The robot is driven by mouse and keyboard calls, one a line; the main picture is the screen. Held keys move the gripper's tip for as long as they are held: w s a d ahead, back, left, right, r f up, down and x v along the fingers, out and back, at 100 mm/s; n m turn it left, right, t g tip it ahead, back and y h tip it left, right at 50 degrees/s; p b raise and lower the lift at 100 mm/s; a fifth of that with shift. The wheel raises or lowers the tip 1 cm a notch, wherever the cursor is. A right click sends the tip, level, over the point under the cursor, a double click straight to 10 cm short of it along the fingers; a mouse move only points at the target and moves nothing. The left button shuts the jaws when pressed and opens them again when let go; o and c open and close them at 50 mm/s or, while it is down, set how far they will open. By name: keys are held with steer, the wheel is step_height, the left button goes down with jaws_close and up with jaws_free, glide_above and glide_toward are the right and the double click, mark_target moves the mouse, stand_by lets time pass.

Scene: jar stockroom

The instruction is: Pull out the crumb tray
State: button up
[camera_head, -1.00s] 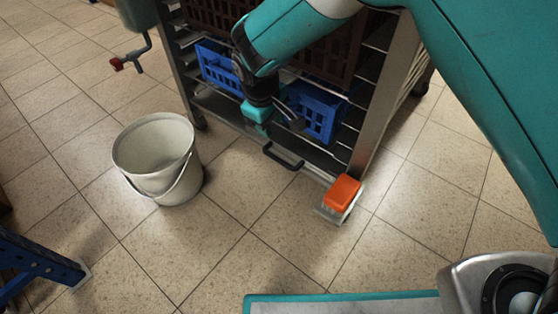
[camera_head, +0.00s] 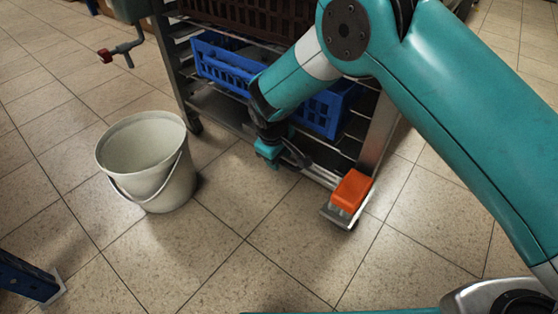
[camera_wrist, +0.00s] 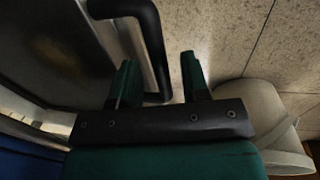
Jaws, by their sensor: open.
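The crumb tray (camera_head: 218,106) is the dark, flat tray low in the metal rack, partly hidden by my arm. Its black handle (camera_head: 296,155) sticks out at the front. In the wrist view the handle (camera_wrist: 154,45) runs as a bent bar beside the dark tray surface (camera_wrist: 45,50). My gripper (camera_head: 268,160) is low in front of the rack, at the handle. In the wrist view my gripper (camera_wrist: 160,78) is open, with part of the handle showing between its fingers. I cannot tell whether a finger touches it.
A white bucket (camera_head: 148,165) stands on the floor left of my gripper. An orange block (camera_head: 351,190) on a pale base is at the rack's front right corner. Blue crates (camera_head: 222,65) sit above the tray. The tiled floor in front is clear.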

jaws_close()
steer(key=s+a+p, duration=0.4)
steer(key=s+a, duration=0.4)
steer(key=s, duration=0.3)
steer(key=s+a+p, duration=0.5)
steer(key=s+a, duration=0.4)
steer(key=s, duration=0.2)
steer(key=shift+s+a, duration=0.15)
jaws_free()
step_height(320, 180, up, 17)
steer(key=s+a+p, duration=0.2)
steer(key=p, duration=0.6)
steer(key=shift+s, duration=0.3)
